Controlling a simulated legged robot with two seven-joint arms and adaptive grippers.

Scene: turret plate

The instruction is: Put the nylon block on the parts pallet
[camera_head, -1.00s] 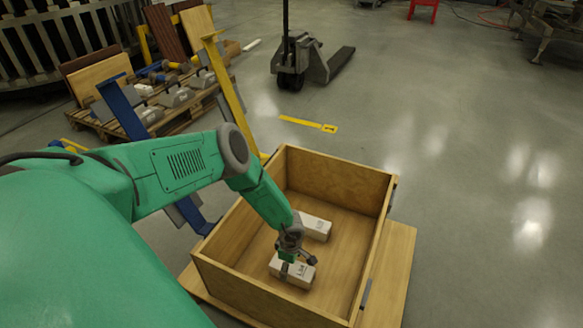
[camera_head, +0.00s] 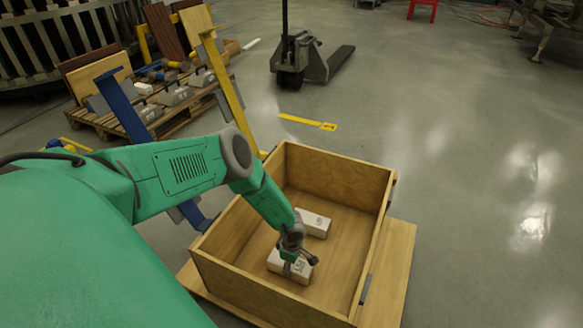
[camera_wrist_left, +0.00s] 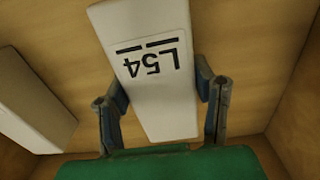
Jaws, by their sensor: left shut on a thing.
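A white block (camera_head: 276,264) lies low inside the open wooden crate, near its front wall. In the left wrist view the same block (camera_wrist_left: 160,62) shows a label reading L54. My left gripper (camera_wrist_left: 162,92) is shut on this block, with one finger against each long side. In the head view my left gripper (camera_head: 297,256) reaches down into the crate and hides part of the block. I cannot tell whether the block touches the crate floor. A wooden pallet (camera_head: 124,130) stands at the back left, with several handled grey weights on it. My right gripper is not in view.
A second white block (camera_head: 314,222) lies in the crate (camera_head: 338,178) behind the held one. It also shows in the left wrist view (camera_wrist_left: 30,105). A yellow post (camera_head: 230,92) and a blue post (camera_head: 124,110) stand between crate and pallet.

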